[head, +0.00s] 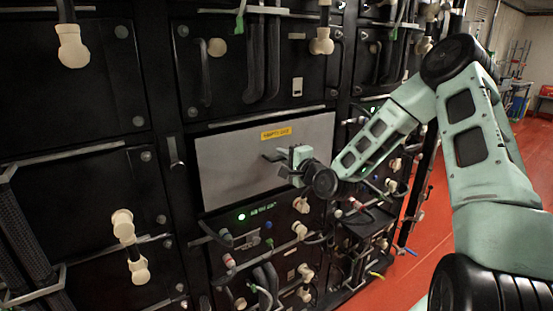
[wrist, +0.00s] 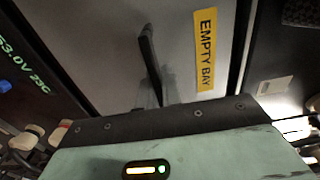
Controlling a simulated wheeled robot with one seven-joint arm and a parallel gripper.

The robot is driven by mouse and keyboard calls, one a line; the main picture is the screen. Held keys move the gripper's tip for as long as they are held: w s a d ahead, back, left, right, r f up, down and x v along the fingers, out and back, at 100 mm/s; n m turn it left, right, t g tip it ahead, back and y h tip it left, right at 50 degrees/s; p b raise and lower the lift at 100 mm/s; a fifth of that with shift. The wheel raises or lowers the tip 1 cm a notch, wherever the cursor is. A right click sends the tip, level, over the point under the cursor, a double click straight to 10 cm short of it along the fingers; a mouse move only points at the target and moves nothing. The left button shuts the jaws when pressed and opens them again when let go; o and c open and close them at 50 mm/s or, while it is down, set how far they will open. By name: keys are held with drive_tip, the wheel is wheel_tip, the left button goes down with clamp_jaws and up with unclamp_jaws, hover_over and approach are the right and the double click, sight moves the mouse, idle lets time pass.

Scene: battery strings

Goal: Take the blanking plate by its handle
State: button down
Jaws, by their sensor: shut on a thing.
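The blanking plate (head: 232,168) is a flat grey panel set in the black rack, with a yellow label (head: 276,133) at its top edge. In the wrist view the plate (wrist: 95,40) fills the upper middle, and the label reads EMPTY BAY (wrist: 206,48). Its handle (wrist: 148,52) is a dark bar standing out from the plate. My gripper (head: 282,161) is at the right half of the plate, shut on the handle. In the wrist view the gripper's body covers the bottom and hides the fingertips and the grip itself.
A lit module with a green display (head: 262,210) sits directly below the plate. Pale connectors (head: 301,229) and cables stick out below and to the right. Black modules with handles surround the plate. Open red floor (head: 415,250) lies to the right.

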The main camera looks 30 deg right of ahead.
drive_tip(key=s, duration=1)
drive_tip(key=shift+s+d, duration=0.2)
idle(1.3)
drive_tip(key=shift+r, duration=0.1)
idle(0.4)
